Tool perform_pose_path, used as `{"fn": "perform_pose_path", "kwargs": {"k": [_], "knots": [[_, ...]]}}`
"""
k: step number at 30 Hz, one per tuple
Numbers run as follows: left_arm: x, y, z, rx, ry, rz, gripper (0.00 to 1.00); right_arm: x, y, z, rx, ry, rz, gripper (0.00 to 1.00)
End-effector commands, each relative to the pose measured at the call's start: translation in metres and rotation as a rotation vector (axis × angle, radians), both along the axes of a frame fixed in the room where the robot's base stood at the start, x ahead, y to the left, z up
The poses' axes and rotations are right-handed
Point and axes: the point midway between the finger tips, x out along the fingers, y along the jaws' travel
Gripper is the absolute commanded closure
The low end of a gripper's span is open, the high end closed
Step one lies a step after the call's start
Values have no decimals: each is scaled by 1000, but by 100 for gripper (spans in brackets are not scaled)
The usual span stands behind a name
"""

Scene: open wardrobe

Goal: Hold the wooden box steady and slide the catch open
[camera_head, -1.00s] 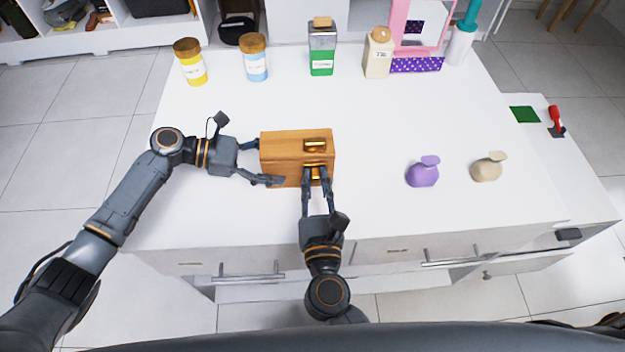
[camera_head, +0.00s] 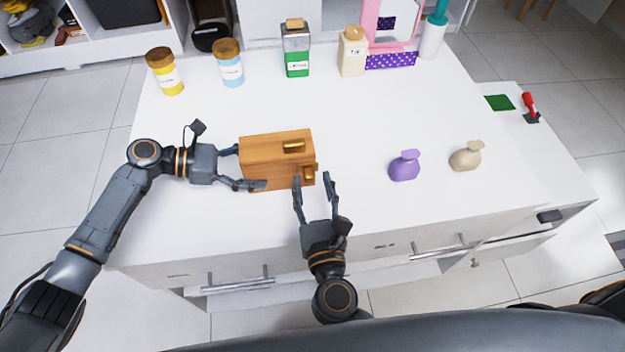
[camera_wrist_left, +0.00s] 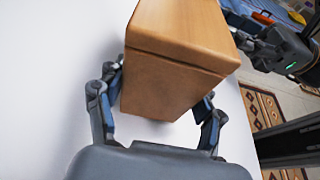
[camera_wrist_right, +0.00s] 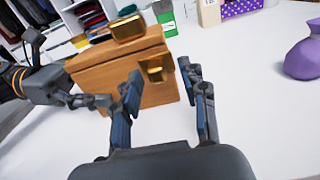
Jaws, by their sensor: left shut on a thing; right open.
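The wooden box (camera_head: 268,163) stands on the white table, its lid closed. My left gripper (camera_head: 250,167) is shut on the box's left end, one finger at the back and one along the front; the left wrist view also shows the box (camera_wrist_left: 175,75) between the fingers. A gold catch (camera_head: 308,173) is on the front face near the right end, below a gold piece (camera_head: 293,146) on the lid. My right gripper (camera_head: 311,180) is open and empty just in front of the catch. In the right wrist view the catch (camera_wrist_right: 155,70) shows between and beyond the fingertips, apart from them.
Several bottles and jars stand along the back, with a pink-framed mirror (camera_head: 392,25). The table between the box and the back row is clear.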

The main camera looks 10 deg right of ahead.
Motion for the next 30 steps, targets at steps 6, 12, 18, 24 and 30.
{"fn": "perform_pose_path", "kwargs": {"k": [6, 12, 18, 24, 30], "knots": [[-1, -1, -1, 2, 1, -2, 58, -46, 0, -2, -2, 5, 3, 57], [-1, -1, -1, 2, 1, -3, 58, -85, 0, -1, 0, 3, 2, 57], [-1, -1, -1, 2, 1, -3, 58, -106, 0, 0, 1, 1, -1, 57], [-1, -1, -1, 2, 1, -4, 58, -109, 0, 1, 1, -1, -1, 57], [-1, -1, -2, 2, 1, -4, 58, -109, 0, 0, 1, -1, -1, 57]]}}
